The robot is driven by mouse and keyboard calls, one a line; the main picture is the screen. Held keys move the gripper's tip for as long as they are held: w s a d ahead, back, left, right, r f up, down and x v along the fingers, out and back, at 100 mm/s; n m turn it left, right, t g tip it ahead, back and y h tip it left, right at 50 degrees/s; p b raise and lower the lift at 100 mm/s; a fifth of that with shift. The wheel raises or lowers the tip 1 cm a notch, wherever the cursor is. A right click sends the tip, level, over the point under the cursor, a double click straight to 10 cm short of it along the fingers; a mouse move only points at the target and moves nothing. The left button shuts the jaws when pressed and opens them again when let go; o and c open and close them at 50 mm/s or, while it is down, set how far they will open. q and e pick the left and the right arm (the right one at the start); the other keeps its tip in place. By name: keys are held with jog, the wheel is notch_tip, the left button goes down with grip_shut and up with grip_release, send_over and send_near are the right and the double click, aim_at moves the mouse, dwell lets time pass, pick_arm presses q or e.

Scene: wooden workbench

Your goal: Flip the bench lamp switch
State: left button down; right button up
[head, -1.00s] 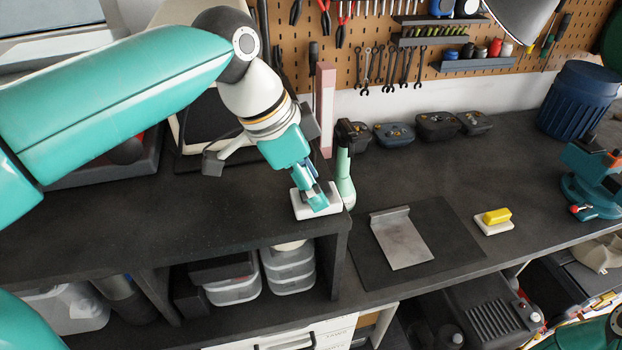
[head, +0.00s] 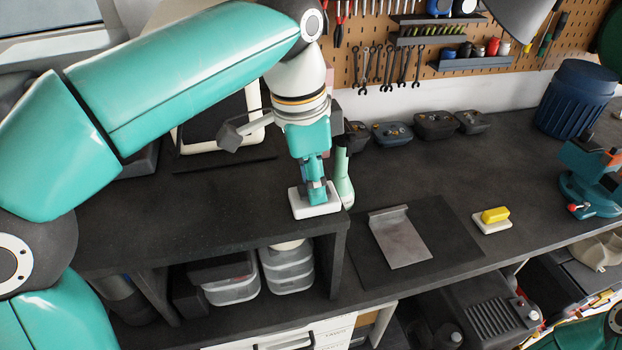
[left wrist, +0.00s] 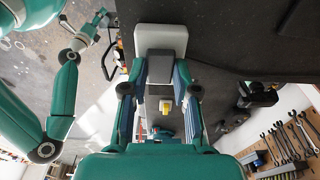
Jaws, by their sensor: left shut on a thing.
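A small white base plate (head: 328,208) lies on the raised dark shelf near its right end. In the left wrist view the plate (left wrist: 143,40) carries a dark grey block (left wrist: 161,66). My left gripper (head: 318,198) points down onto the plate in the head view. In the left wrist view its two fingers (left wrist: 160,85) are closed against the sides of the grey block. The fingers hide most of this block in the head view. A yellow block (head: 495,214) on a white base sits farther right on the bench. My right gripper may be a small blurred arm end (left wrist: 103,18); its fingers are unclear.
A pale green bottle-like object (head: 344,180) stands close right of the left gripper. A grey metal plate (head: 400,238) lies on a dark mat. A grey lamp shade (head: 518,15) hangs at top right. A blue bin (head: 575,100) stands at back right.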

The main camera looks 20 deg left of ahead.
pick_arm(q)
jog(key=shift+y, duration=0.3)
jog(key=shift+w, duration=0.1)
jog(key=c, duration=0.9)
grip_release()
jog(key=shift+r, duration=0.1)
jog(key=shift+a+r, duration=0.1)
jog(key=shift+r, duration=3.55)
